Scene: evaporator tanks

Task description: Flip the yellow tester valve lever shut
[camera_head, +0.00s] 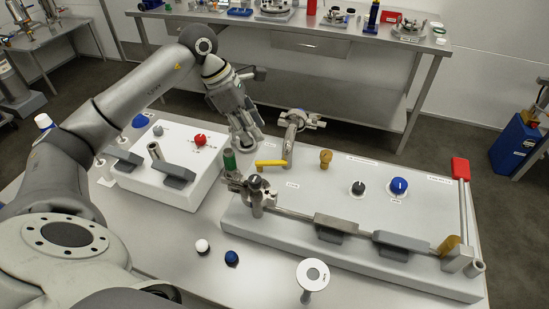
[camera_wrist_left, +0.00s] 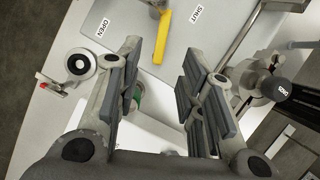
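The yellow tester valve lever (camera_head: 270,163) lies on the white panel (camera_head: 330,215), its free end pointing left in the head view. In the left wrist view the yellow lever (camera_wrist_left: 162,40) lies between the OPEN label (camera_wrist_left: 102,27) on the left and the SHUT label (camera_wrist_left: 197,14) on the right. My left gripper (camera_head: 245,140) is above and just left of the lever. In the left wrist view the left gripper (camera_wrist_left: 162,58) has its fingers spread with nothing held between them. It looks apart from the lever. My right gripper is in neither view.
A metal valve with a black knob (camera_head: 256,183) and a green cylinder (camera_head: 229,160) stand close to the lever. A metal fitting (camera_head: 292,130) rises behind it. A white box with a red knob (camera_head: 200,140) is on the left. Blue (camera_head: 399,186) and black knobs are further right.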

